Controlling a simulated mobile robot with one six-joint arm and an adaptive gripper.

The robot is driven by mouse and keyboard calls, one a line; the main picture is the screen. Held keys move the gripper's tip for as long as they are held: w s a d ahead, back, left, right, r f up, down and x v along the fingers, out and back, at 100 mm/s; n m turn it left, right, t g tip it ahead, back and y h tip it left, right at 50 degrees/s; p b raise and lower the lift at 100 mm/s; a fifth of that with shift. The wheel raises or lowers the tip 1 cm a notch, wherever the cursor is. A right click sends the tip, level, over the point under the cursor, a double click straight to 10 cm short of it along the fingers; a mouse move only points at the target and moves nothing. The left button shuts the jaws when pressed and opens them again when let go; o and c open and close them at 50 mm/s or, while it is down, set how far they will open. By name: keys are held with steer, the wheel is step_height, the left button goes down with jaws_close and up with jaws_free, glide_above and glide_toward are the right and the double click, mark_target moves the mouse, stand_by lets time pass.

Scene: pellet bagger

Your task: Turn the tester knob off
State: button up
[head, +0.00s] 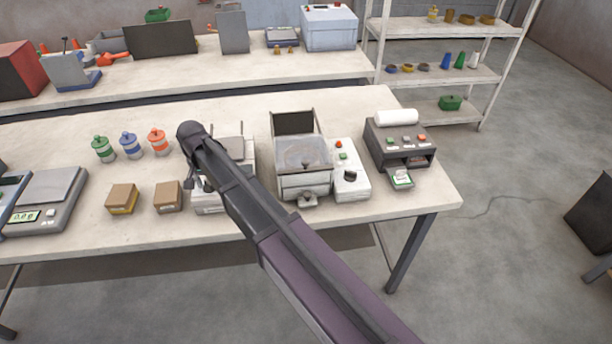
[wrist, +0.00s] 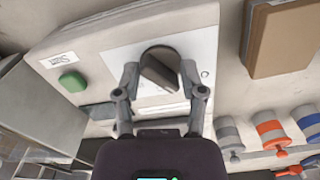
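In the wrist view a dark round knob (wrist: 160,68) with a raised diagonal grip bar sits on a white panel (wrist: 118,62). My gripper (wrist: 159,75) is over it, open, with one finger on each side of the knob and a small gap visible at each. In the head view my gripper (head: 198,183) is low over the front of a white machine (head: 246,150) on the near bench. My arm hides much of that machine, and its knob is not visible there. A green button (wrist: 73,81) is left of the knob in the wrist view.
Brown boxes (head: 122,198) (head: 168,196) and several lidded bottles (head: 131,145) stand left of the machine. To the right are a hopper-like machine (head: 303,183), a white control box (head: 348,187) with another dark knob, and a dark printer (head: 400,148).

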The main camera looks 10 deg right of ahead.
steer(key=shift+m, duration=0.3)
step_height(320, 180, up, 14)
steer(key=p, duration=1.4)
steer(key=s+d+f+b, duration=0.2)
steer(key=d, duration=0.7)
steer(key=s+d+f+b, duration=0.2)
steer(key=d+f+b, duration=0.1)
steer(key=d, duration=0.7)
steer(key=s+d+f+m+b, duration=0.1)
steer(key=s+d+f+b, duration=0.1)
steer(key=d, duration=0.8)
steer(key=shift+s+f, duration=0.25)
steer(key=shift+s, duration=0.3)
step_height(320, 180, up, 6)
steer(key=n+t+y+p, duration=0.2)
steer(key=n+t+p, duration=0.25)
steer(key=n, duration=0.45)
glide_above(207, 183)
steer(key=s+d, duration=0.2)
steer(key=s, duration=0.2)
steer(key=shift+w+r, duration=0.1)
steer(key=shift+r, duration=0.1)
steer(key=shift+f, duration=0.2)
